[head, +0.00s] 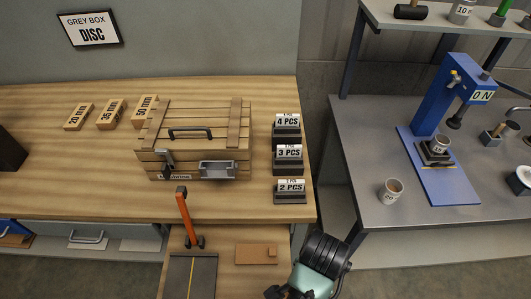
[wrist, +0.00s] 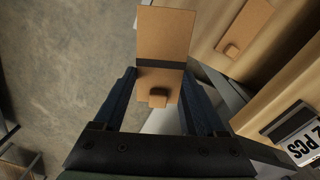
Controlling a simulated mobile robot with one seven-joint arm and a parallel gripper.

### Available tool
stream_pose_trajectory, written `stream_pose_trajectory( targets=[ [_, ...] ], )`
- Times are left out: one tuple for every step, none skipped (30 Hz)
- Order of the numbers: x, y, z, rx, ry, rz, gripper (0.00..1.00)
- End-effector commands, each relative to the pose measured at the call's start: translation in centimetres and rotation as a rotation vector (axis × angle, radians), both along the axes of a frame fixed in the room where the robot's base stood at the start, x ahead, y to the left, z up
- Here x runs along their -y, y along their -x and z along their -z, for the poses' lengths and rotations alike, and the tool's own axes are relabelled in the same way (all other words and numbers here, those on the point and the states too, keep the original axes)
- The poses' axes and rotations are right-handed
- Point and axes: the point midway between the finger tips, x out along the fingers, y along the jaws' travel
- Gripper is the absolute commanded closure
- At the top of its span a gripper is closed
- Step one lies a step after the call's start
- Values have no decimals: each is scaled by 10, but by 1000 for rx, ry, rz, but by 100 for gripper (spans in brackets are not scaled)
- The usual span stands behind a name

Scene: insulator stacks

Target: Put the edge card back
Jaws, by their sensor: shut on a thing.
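My gripper (wrist: 158,78) is shut on a flat tan card (wrist: 165,38) with a small raised block on it, seen in the wrist view. A dark band crosses the card between my fingertips. In the head view my wrist is at the bottom, right of the lower wooden board; the fingertips and held card are hardly visible there. A similar tan card (head: 256,253) with a small block lies flat on that board, and also shows in the wrist view (wrist: 236,28). I cannot tell by label which is the edge card.
A slatted wooden crate (head: 200,135) stands on the bench. A red-handled tool (head: 187,218) and a dark board (head: 190,275) with a yellow line lie left. Several label stands, including "2 PCS" (head: 290,188), line the bench's right edge. A blue press (head: 435,110) stands right.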

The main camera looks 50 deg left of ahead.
Motion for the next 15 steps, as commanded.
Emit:
stream_pose_trajectory(
  targets=[
    [-16, 12, 5, -1, 0, 43, 88],
    [-24, 18, 7, -2, 0, 77, 88],
    [-33, 26, 10, -2, 0, 120, 88],
    [-39, 32, 12, -1, -1, 151, 88],
    [-44, 37, 14, -1, -2, 179, 88],
    [-51, 43, 15, 0, -3, 213, 88],
    [-55, 48, 17, 0, -4, 238, 88],
    [-59, 52, 18, -1, -4, 259, 88],
    [-63, 57, 19, -1, -5, 283, 88],
    [-65, 59, 20, -1, -5, 299, 88],
    [-67, 62, 20, -1, -6, 312, 88],
    [-69, 64, 21, -2, -6, 327, 88],
    [-70, 65, 23, -1, -6, 335, 88],
    [-71, 67, 26, -1, -6, 341, 88],
    [-71, 68, 31, -3, -5, 345, 88]
  ],
)
